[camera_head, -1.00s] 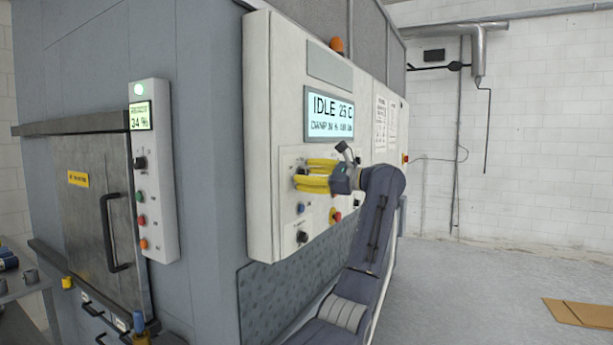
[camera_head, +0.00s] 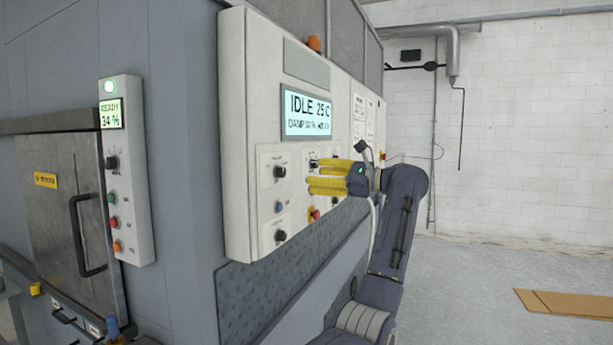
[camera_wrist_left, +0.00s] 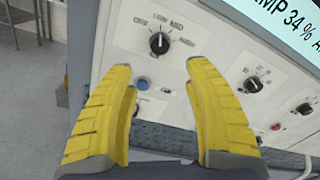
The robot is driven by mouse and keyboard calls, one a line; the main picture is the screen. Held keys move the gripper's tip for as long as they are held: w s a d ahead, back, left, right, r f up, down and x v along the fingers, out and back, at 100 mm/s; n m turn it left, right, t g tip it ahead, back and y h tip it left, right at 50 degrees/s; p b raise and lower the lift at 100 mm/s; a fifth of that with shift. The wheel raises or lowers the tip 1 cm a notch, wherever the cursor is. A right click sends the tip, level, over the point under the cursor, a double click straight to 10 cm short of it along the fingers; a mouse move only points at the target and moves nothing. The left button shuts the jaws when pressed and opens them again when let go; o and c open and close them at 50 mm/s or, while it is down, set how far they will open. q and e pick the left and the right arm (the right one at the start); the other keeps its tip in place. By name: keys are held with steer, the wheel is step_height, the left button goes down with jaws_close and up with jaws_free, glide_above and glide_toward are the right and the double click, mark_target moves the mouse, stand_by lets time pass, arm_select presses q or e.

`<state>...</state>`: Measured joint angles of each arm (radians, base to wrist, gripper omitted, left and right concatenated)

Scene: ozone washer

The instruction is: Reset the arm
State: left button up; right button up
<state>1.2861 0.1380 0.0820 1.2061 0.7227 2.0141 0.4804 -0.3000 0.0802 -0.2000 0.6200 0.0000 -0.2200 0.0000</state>
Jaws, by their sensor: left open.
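My left gripper (camera_head: 312,175) is open, its yellow fingers pointing left across the front of the white control panel (camera_head: 238,150). In the left wrist view my left gripper (camera_wrist_left: 159,70) has its two fingers spread with nothing between them. Beyond the gap is a black selector knob (camera_wrist_left: 159,43), with a blue button (camera_wrist_left: 142,83) below it. The fingers appear apart from the panel. My right gripper is not in view.
The panel's display (camera_head: 307,114) reads IDLE 25 C. A grey door (camera_head: 52,215) with a black handle (camera_head: 88,236) stands at left, beside a narrow control box (camera_head: 127,180) showing READY 34 %. Open floor (camera_head: 470,275) lies at right, with flat cardboard (camera_head: 565,303).

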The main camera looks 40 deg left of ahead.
arm_select(q)
steer(key=shift+w+d, duration=0.2)
steer(key=shift+d, duration=0.35)
